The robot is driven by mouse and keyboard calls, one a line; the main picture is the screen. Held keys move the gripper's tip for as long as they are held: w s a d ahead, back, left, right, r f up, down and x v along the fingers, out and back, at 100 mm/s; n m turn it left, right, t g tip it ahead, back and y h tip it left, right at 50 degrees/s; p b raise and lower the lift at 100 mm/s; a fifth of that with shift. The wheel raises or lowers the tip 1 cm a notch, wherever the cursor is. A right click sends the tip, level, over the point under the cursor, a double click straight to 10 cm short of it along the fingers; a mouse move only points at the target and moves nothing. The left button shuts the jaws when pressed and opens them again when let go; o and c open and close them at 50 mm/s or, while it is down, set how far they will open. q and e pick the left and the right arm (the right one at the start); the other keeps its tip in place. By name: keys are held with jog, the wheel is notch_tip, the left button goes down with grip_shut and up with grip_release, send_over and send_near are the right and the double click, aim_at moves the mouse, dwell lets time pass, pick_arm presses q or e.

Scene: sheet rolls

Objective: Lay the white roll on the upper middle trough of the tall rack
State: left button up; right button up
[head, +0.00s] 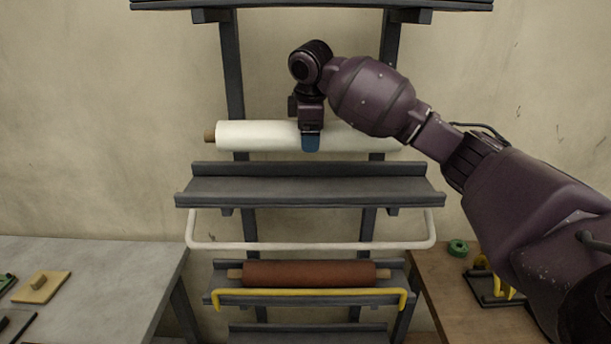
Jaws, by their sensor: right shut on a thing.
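The white roll (258,136) is level, with a brown core end showing at its left. My right gripper (311,143) comes down on its middle from above and is shut on it. The roll appears just above the empty dark grey trough (310,188) of the tall rack (232,70); a gap shows between them. My right forearm hides part of the roll's right half. My left gripper is not in view.
A white rail (310,245) hangs below the empty trough. A lower trough (218,281) holds a brown roll (310,273) behind a yellow rail (310,292). Another shelf (310,5) crosses the top. A grey table (100,275) stands left, a brown table (450,315) with green tape (458,248) right.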

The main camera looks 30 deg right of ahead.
notch_tip(320, 180, down, 4)
jog(key=shift+s+r, duration=0.1)
jog(key=shift+s, duration=0.05)
jog(key=shift+f+p, duration=0.3)
jog(key=shift+f, duration=2.2)
jog(key=shift+f, duration=0.3)
jog(key=o, duration=1.4)
jog(key=shift+r, duration=0.3)
jog(key=b+v, duration=0.1)
jog(key=v, duration=1.1)
jog(key=shift+f, duration=0.1)
